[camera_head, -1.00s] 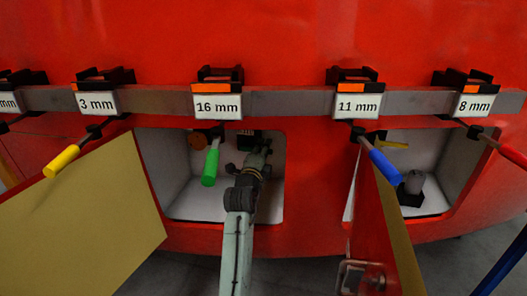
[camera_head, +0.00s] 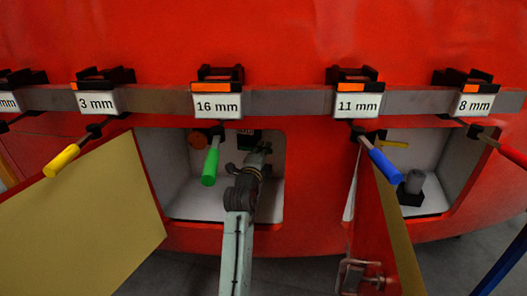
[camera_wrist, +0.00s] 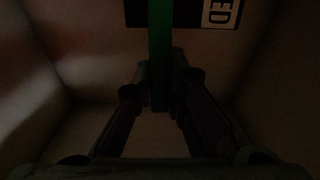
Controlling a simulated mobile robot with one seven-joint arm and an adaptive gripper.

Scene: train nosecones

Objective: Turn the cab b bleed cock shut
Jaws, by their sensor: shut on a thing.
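In the wrist view a green bar (camera_wrist: 159,45), which looks like the cock's handle, runs straight down between the fingers of my gripper (camera_wrist: 160,98). The fingers are shut on its lower end. A black plate (camera_wrist: 190,14) behind it carries a pale label reading "ED"; the rest of the word is hidden. In the head view my gripper (camera_head: 257,152) reaches into the left recess (camera_head: 187,205), and a small dark green part (camera_head: 244,136) shows at its back. The cock's body is hidden, and no cab lettering is readable.
A green-handled tool (camera_head: 211,163) hangs before the left recess from the 16 mm holder (camera_head: 218,103). Open doors stand at left (camera_head: 95,210) and right (camera_head: 394,225). Blue (camera_head: 385,164) and yellow (camera_head: 62,160) handles jut out.

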